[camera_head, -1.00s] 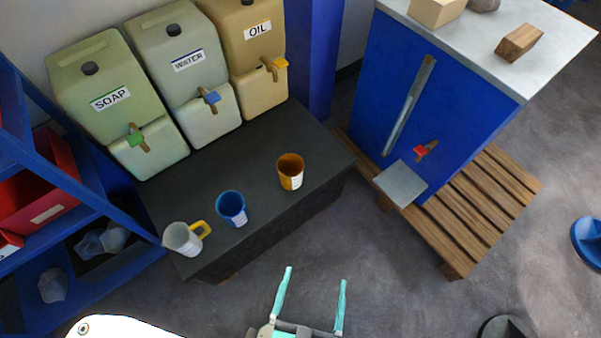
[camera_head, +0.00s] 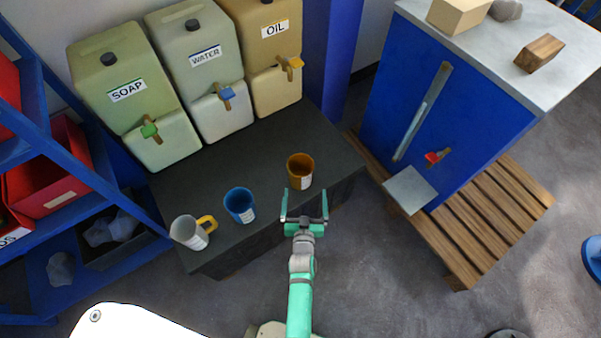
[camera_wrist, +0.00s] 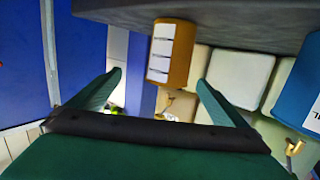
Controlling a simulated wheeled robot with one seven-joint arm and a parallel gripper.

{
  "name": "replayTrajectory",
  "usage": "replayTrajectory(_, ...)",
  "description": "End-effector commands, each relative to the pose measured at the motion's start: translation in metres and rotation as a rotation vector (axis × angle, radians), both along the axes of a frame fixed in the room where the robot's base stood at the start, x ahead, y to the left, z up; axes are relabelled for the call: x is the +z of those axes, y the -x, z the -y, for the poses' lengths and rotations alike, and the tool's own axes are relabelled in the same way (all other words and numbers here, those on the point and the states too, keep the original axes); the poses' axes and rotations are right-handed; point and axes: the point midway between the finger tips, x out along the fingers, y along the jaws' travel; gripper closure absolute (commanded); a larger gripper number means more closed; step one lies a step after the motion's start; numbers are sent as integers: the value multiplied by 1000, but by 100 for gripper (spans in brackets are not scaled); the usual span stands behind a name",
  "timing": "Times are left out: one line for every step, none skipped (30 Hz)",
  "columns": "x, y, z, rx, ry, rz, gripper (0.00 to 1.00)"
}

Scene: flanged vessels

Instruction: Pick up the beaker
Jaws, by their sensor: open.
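Three cups stand upright on a dark bench (camera_head: 215,160), and I cannot tell for sure which is the beaker. The brown-orange cup (camera_head: 301,165) has a white label with lines and stands nearest my gripper. The blue cup (camera_head: 240,206) has a white label, and the white mug (camera_head: 187,233) has a yellow handle. My gripper (camera_head: 305,193) is open and empty at the bench's front edge, just in front of the brown-orange cup. In the wrist view, this cup (camera_wrist: 180,50) appears upside down beyond and between the open fingers (camera_wrist: 158,82), apart from them.
Soap (camera_head: 125,110), water (camera_head: 200,75) and oil (camera_head: 270,60) containers with taps stand behind the cups. A blue cabinet (camera_head: 470,120) on a wooden pallet (camera_head: 480,230) is at the right. Blue shelving (camera_head: 60,120) with red bins is at the left.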

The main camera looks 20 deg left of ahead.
Motion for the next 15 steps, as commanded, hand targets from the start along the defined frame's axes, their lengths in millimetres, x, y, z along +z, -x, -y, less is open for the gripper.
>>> replayTrajectory(0, -15, -9, 10, -2, 5, 3)
replayTrajectory(-1, -22, -13, 14, -2, 6, 3)
replayTrajectory(-2, -29, -18, 20, -2, 6, 3)
replayTrajectory(-2, -33, -22, 23, -2, 7, 3)
replayTrajectory(-3, -37, -24, 26, -3, 6, 3)
replayTrajectory(-3, -41, -27, 28, -4, 7, 3)
replayTrajectory(-3, -44, -29, 30, -4, 7, 3)
replayTrajectory(-3, -46, -30, 31, -4, 7, 3)
replayTrajectory(-4, -50, -32, 32, -4, 7, 3)
replayTrajectory(-4, -53, -33, 32, -5, 8, 3)
replayTrajectory(-4, -56, -34, 33, -6, 8, 3)
replayTrajectory(-5, -61, -36, 33, -6, 8, 3)
replayTrajectory(-5, -65, -37, 33, -5, 9, 3)
replayTrajectory(-6, -69, -39, 33, -5, 9, 3)
replayTrajectory(-6, -75, -40, 33, -5, 9, 3)
